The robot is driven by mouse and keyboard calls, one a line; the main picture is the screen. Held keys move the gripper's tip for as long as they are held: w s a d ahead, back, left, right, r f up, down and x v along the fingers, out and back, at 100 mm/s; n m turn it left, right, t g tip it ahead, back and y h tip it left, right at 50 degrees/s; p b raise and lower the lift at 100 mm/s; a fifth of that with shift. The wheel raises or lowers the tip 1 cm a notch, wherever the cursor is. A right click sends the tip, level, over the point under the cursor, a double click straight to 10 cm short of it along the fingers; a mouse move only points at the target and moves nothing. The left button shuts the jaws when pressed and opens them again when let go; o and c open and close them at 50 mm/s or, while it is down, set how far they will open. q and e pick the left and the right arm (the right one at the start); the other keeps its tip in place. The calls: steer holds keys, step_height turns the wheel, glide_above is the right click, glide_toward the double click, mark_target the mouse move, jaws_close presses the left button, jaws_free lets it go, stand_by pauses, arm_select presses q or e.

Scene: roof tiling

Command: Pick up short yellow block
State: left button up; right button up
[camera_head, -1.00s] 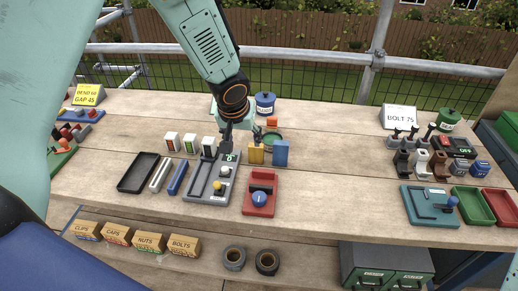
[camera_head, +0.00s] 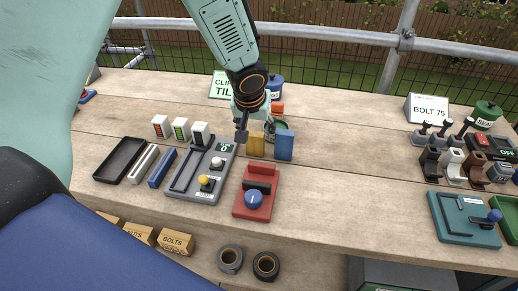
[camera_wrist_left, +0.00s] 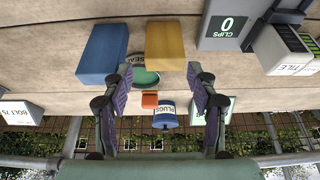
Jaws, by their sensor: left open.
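The short yellow block (camera_head: 256,144) stands upright on the wooden bench, just left of a blue block (camera_head: 284,146). In the left wrist view the yellow block (camera_wrist_left: 165,46) and the blue block (camera_wrist_left: 103,54) stand side by side with a narrow gap. My left gripper (camera_head: 243,128) comes down from above, beside the yellow block in the head view. In the left wrist view its two fingers (camera_wrist_left: 160,100) are spread apart with nothing held between them; the yellow block shows beyond the fingertips. My right gripper is not in these views.
A grey panel (camera_head: 180,194) with levers and a red unit with a blue knob (camera_head: 253,201) lie in front. A round green container (camera_wrist_left: 145,77), an orange piece (camera_wrist_left: 150,100) and a PLUGS pot (camera_wrist_left: 165,115) stand behind the blocks.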

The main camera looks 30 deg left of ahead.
mark_target(256, 142)
arm_select(q)
steer(key=shift+d+f, duration=0.15)
steer(key=shift+f, duration=0.1)
steer(key=x, duration=0.7)
steer(key=shift+a, duration=0.35)
steer(key=shift+w+a+f, duration=0.25)
steer(key=shift+f, duration=0.15)
steer(key=shift+d+r, duration=0.1)
steer(key=shift+d, duration=0.15)
steer(key=shift+c, duration=1.2)
steer(key=shift+a, duration=0.2)
steer(key=c, duration=0.5)
steer(key=shift+d, duration=0.1)
steer(key=shift+c, duration=0.7)
